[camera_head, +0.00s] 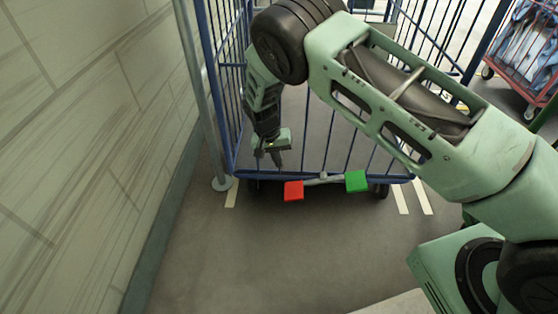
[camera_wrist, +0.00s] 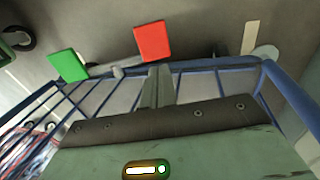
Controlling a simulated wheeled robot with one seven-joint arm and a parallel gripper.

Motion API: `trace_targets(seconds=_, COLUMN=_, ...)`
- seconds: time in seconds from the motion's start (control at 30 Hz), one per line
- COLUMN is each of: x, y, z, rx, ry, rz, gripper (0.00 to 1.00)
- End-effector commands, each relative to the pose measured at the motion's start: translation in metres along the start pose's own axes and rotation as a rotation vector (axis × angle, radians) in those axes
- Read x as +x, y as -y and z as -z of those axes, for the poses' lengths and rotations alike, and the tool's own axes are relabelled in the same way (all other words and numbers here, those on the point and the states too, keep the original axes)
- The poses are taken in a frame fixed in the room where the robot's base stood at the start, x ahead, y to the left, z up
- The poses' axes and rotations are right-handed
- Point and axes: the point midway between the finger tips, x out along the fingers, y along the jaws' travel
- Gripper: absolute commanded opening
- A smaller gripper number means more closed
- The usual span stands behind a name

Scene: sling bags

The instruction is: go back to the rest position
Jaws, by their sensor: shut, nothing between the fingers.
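My gripper (camera_head: 270,158) points down at the front of a blue wire cart (camera_head: 225,120), a little above its lower front bar and left of the cart's middle. Its fingers are shut with nothing between them. In the wrist view the shut fingers (camera_wrist: 160,72) reach toward the cart's blue bar. A red pedal (camera_head: 293,190) and a green pedal (camera_head: 356,181) sit on a grey bar at the cart's foot. The red pedal (camera_wrist: 153,41) and green pedal (camera_wrist: 68,66) also show in the wrist view, apart from the fingers.
A grey block wall (camera_head: 80,120) runs along the left, with a metal post (camera_head: 196,95) beside the cart. A red cart (camera_head: 525,65) with blue bags (camera_head: 530,35) stands at the far right. The grey floor (camera_head: 260,250) in front of the blue cart is clear.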

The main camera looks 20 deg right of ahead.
Motion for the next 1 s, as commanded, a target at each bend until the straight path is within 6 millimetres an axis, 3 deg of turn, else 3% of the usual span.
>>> trace_targets(seconds=0.3, x=-0.001, y=0.0, z=-0.001, rx=-0.001, ry=0.001, rz=0.001, gripper=0.0)
trace_targets(seconds=0.43, x=-0.019, y=0.001, z=-0.009, rx=-0.018, ry=0.014, rz=0.028, gripper=0.0)
trace_targets(seconds=0.57, x=-0.063, y=0.002, z=-0.035, rx=-0.073, ry=0.047, rz=0.092, gripper=0.0)
trace_targets(seconds=0.67, x=-0.105, y=0.0, z=-0.065, rx=-0.145, ry=0.07, rz=0.153, gripper=0.0)
trace_targets(seconds=0.87, x=-0.182, y=-0.014, z=-0.136, rx=-0.326, ry=0.084, rz=0.256, gripper=0.0)
trace_targets(seconds=1.0, x=-0.225, y=-0.035, z=-0.189, rx=-0.473, ry=0.065, rz=0.304, gripper=0.0)
